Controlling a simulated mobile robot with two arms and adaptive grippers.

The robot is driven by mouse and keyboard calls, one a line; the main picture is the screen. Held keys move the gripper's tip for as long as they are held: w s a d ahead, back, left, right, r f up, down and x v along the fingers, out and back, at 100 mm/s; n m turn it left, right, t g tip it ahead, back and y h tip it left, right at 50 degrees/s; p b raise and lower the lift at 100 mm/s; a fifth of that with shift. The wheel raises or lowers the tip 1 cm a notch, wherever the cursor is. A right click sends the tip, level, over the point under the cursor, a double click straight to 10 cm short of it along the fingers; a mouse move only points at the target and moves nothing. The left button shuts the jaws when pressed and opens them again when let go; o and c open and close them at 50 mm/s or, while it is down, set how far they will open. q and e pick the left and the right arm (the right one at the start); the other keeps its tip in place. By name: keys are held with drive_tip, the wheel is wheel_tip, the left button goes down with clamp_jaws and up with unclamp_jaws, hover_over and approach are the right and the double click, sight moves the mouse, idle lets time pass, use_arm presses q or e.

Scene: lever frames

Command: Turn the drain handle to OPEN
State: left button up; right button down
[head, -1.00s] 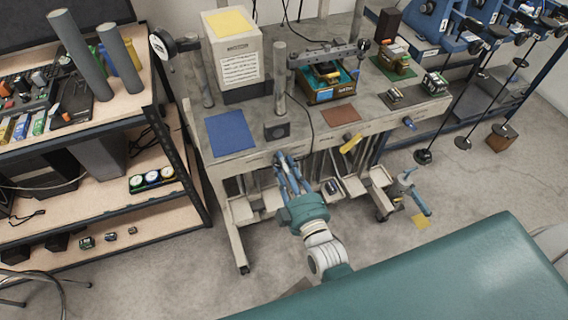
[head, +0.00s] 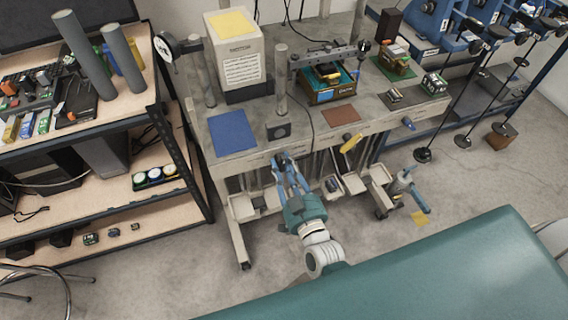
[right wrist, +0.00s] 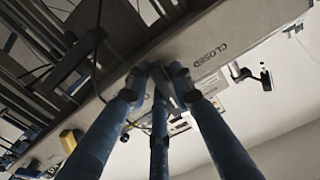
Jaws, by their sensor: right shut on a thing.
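My right gripper (head: 283,160) reaches up from below to the front edge of the workbench (head: 240,160). Its blue fingers are shut on the drain handle, a small grey piece (right wrist: 166,88) between the fingertips in the right wrist view. The fingers cover most of the handle, so its exact angle is hard to tell. The word CLOSED (right wrist: 210,62) is printed on the pale bench front, right of the fingertips in that view. I cannot make out an OPEN mark. My left gripper is not in view.
A yellow handle (head: 351,143) and a blue handle (head: 408,124) sit further right along the bench front. A blue mat (head: 231,132) lies on the bench top. Shelving (head: 180,160) stands left; a blue-handled stand (head: 405,185) is on the floor right. A green padded surface (head: 420,275) fills the foreground.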

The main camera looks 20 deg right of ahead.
drive_tip(key=m, duration=0.3)
drive_tip(key=shift+m, duration=0.4)
drive_tip(key=shift+a+m, duration=0.2)
drive_tip(key=shift+m, duration=1.6)
drive_tip(key=c, duration=1.5)
unclamp_jaws()
drive_tip(key=shift+f, duration=0.1)
drive_tip(key=shift+c, duration=0.2)
drive_tip(key=s, duration=1.2)
drive_tip(key=shift+d, duration=0.25)
